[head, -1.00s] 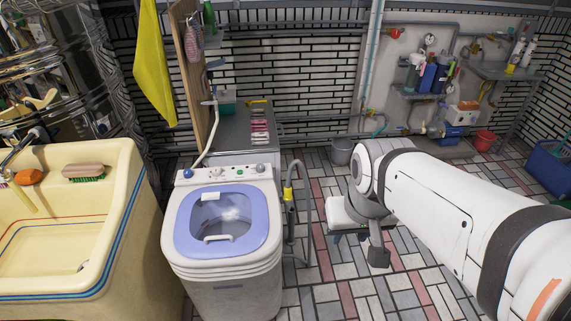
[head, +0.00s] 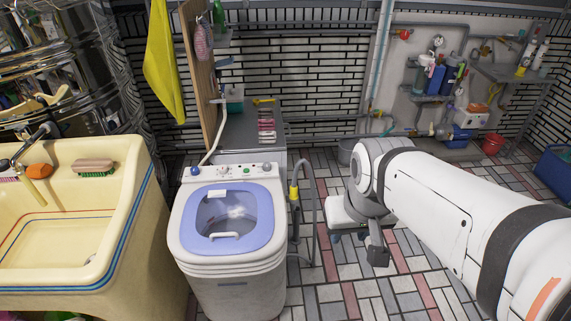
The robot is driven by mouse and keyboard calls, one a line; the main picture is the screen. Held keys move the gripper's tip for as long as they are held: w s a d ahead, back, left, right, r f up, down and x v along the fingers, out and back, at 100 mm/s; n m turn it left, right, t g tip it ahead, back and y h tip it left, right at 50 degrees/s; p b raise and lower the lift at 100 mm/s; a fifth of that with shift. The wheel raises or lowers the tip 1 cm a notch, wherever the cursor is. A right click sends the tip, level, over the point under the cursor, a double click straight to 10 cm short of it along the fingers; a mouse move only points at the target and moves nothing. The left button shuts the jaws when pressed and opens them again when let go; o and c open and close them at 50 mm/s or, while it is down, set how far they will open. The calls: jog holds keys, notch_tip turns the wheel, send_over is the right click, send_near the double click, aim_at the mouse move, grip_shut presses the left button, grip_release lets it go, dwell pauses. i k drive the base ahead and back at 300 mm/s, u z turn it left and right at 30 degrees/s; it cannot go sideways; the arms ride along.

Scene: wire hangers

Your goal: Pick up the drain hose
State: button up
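The drain hose (head: 314,205) is a thin grey tube with a yellow fitting (head: 294,193) near its upper end. It arches up and hangs down along the right side of the small washing machine (head: 232,268), with its lower part near the floor. My gripper (head: 377,250) is at the end of my white arm, to the right of the hose and apart from it in the picture. Its fingers are too small and dark to tell whether they are open or shut. I see nothing held in it.
A cream sink (head: 135,225) with a brush (head: 94,167) on its rim stands left of the washer. A grey cabinet (head: 240,130) is behind the washer. Tiled floor (head: 345,295) is open in front.

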aim_at(294, 195)
jog(key=z, duration=0.5)
jog(key=i, duration=0.9)
